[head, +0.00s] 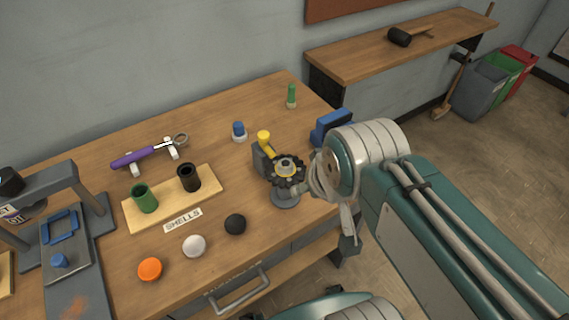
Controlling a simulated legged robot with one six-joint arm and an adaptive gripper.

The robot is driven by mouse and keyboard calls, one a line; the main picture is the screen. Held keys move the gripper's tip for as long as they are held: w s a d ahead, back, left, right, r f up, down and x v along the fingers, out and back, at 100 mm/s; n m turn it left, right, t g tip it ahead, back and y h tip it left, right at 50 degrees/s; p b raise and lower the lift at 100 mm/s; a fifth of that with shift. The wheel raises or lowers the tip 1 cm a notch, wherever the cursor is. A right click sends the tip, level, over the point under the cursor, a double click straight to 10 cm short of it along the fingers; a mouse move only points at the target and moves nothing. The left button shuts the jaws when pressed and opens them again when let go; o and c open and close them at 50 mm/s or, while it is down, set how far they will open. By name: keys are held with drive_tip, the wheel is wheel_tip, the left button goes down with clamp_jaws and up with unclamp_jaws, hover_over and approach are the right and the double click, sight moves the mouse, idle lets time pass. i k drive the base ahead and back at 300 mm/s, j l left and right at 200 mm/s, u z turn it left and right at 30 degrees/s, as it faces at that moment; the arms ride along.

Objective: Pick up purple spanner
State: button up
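The purple spanner (140,158) lies towards the back left of the wooden workbench. Its purple handle points left and its grey metal ring end points right. It rests across two small white supports (170,149), raised a little off the bench top. My arm reaches in from the right, and its grey wrist end (345,215) is by the bench's right side, well to the right of the spanner. Nothing touches the spanner except its supports. My gripper's fingers cannot be made out clearly, so I cannot tell whether they are open or shut.
A wooden board (212,183) labelled SHELLS holds green (145,199) and black (189,178) cups in front of the spanner.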

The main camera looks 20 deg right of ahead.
sight(124, 161)
drive_tip(key=i+j+u, duration=0.1)
drive_tip(key=u, duration=0.35)
drive_tip(key=i+j+u, duration=0.2)
drive_tip(key=u, duration=0.25)
